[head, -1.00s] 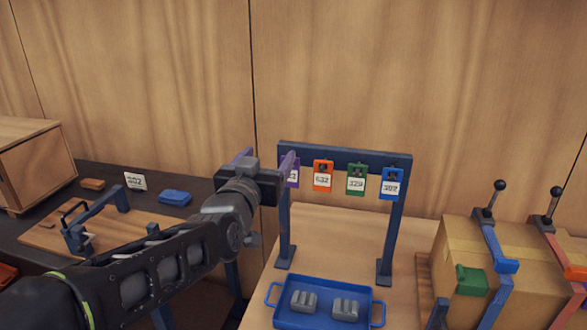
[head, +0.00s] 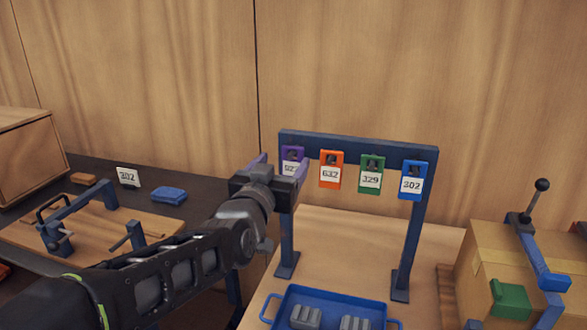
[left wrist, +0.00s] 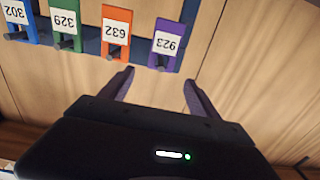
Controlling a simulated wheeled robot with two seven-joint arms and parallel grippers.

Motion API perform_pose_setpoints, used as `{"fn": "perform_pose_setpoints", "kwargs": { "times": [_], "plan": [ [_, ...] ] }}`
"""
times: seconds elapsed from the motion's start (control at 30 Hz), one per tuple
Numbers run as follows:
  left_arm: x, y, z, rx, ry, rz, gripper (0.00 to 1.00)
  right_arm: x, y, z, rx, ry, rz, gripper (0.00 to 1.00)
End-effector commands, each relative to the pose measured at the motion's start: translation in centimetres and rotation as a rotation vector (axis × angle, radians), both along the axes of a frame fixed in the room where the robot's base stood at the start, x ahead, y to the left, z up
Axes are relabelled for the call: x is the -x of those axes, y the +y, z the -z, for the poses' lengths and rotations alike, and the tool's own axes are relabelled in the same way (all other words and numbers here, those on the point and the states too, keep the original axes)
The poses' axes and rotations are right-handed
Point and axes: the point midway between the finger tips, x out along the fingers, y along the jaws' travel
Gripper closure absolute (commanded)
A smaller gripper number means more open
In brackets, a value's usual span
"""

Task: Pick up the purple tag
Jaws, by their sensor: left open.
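The purple tag (head: 292,158) hangs on the blue rack (head: 354,144) at its left end, with a white label. In the left wrist view the purple tag (left wrist: 167,45) reads 923, upside down, and lies beyond the fingertips. My left gripper (head: 280,170) is open and empty, in front of and close to the tag. In the left wrist view its two purple-grey fingers (left wrist: 158,78) are spread apart, the tag ahead between their lines. Part of the tag is hidden by a finger in the head view. My right gripper is not in view.
Orange (head: 331,168), green (head: 371,173) and blue (head: 411,180) tags hang to the right of the purple one. A blue tray (head: 330,294) with grey pieces sits below the rack. A cardboard box with a clamp (head: 535,240) stands at right.

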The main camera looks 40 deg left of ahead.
Motion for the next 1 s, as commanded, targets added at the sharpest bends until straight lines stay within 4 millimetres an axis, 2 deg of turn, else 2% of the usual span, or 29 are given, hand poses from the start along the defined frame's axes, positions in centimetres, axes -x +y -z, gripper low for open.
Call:
{"fn": "perform_pose_setpoints", "kwargs": {
  "times": [0.17, 0.4, 0.77, 1.0],
  "plan": [
    [-0.4, 0.1, -0.1, 0.001, 0.002, 0.0, 0.29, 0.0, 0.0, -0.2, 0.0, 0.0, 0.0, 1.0],
    [-2.4, 0.8, -0.1, 0.0, 0.001, 0.001, 0.29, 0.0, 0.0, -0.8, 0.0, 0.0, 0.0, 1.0],
    [-2.7, 0.9, -0.1, 0.0, 0.001, 0.0, 0.29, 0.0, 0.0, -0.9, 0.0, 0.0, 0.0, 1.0],
    [-5.3, 1.9, -0.4, 0.003, 0.004, 0.0, 0.29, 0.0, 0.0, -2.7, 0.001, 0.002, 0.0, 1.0]
  ]
}}
